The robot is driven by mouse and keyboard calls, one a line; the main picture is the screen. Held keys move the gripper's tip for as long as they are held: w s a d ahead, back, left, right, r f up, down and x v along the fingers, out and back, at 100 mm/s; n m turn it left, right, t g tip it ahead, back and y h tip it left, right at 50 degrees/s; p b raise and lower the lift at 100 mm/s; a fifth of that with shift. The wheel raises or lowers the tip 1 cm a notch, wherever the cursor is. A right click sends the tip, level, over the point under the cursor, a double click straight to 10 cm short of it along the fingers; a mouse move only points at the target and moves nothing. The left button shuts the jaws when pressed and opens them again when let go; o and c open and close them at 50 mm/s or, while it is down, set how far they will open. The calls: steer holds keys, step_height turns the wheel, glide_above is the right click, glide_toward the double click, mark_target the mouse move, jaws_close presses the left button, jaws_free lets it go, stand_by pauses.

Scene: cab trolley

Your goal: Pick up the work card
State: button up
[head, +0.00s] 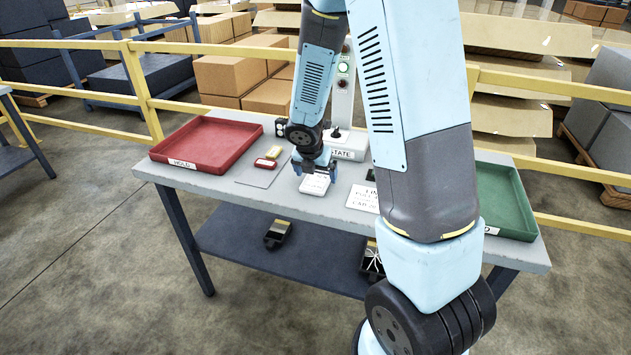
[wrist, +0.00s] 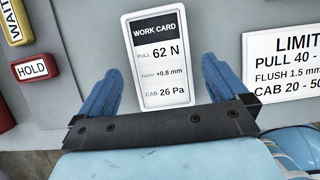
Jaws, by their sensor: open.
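The work card (wrist: 158,62) is a white card with a black header, lying on the grey table; it reads pull 62 N, flush +0.8 mm, cab 26 Pa. In the head view the card (head: 315,186) lies near the table's front edge, just below my gripper (head: 317,172). In the wrist view my gripper (wrist: 160,85) is open, with one blue finger on each side of the card's lower part. The fingers look apart from the card. I cannot tell how high they are above the table.
A limits sheet (wrist: 285,70) lies right of the card. Left are a red HOLD block (wrist: 32,68) and a yellow WAIT block (wrist: 14,22). A red tray (head: 166,157) stands at the table's left, a green tray (head: 513,235) at its right. A STATE box (head: 345,143) stands behind.

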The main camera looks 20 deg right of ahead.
steer(key=shift+x, duration=0.9)
steer(key=c, duration=1)
steer(key=shift+c, duration=0.2)
steer(key=shift+r, duration=0.1)
